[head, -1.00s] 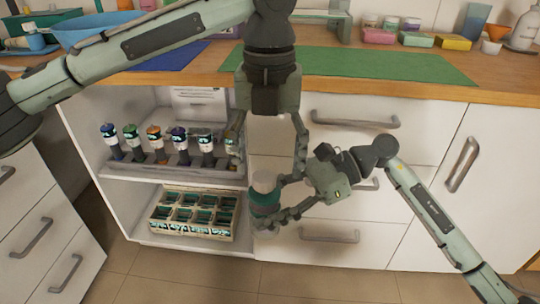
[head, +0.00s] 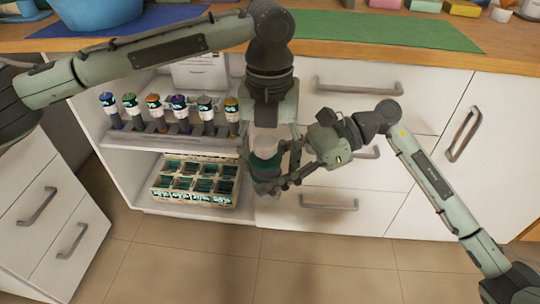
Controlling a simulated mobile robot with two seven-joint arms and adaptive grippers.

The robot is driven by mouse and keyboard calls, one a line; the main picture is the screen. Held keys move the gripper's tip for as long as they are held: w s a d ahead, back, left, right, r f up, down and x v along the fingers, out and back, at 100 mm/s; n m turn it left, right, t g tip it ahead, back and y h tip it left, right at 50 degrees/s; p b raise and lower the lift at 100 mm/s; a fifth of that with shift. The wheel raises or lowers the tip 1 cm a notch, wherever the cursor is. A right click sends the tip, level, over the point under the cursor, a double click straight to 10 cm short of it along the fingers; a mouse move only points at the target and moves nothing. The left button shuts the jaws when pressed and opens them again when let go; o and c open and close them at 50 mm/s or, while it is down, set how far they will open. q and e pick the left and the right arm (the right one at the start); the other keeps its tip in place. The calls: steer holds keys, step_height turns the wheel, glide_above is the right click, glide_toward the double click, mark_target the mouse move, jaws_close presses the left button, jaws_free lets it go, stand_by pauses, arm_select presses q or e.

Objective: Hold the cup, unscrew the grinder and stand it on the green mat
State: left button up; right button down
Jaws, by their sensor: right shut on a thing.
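A teal cup (head: 265,168) with a pale rounded upper part, apparently the grinder (head: 265,142), is upright in front of the white cabinet. My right gripper (head: 279,181) is shut on the cup's lower part, reaching in from the right. My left gripper (head: 270,144) points down from above, with its fingers apart on either side of the pale upper part. It looks open, and I see no clear contact. The palm of the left gripper hides the top of the grinder. The green mat (head: 385,31) lies flat on the wooden counter behind and looks bare.
A rack (head: 170,142) with several coloured bottles stands on the open shelf at left. A crate (head: 190,201) of dark compartments is below it. A blue bowl (head: 97,12) stands on a blue mat (head: 150,22). Drawer handles (head: 358,84) stick out behind my arms.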

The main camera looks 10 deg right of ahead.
arm_select(q)
steer(key=shift+s+d, duration=0.1)
steer(key=shift+d, duration=0.1)
steer(key=c, duration=0.9)
steer(key=n, duration=0.6)
steer(key=shift+n, duration=0.3)
steer(key=o, duration=1.3)
steer(key=shift+a, duration=0.15)
steer(key=shift+w+r, duration=0.1)
steer(key=shift+w, duration=0.1)
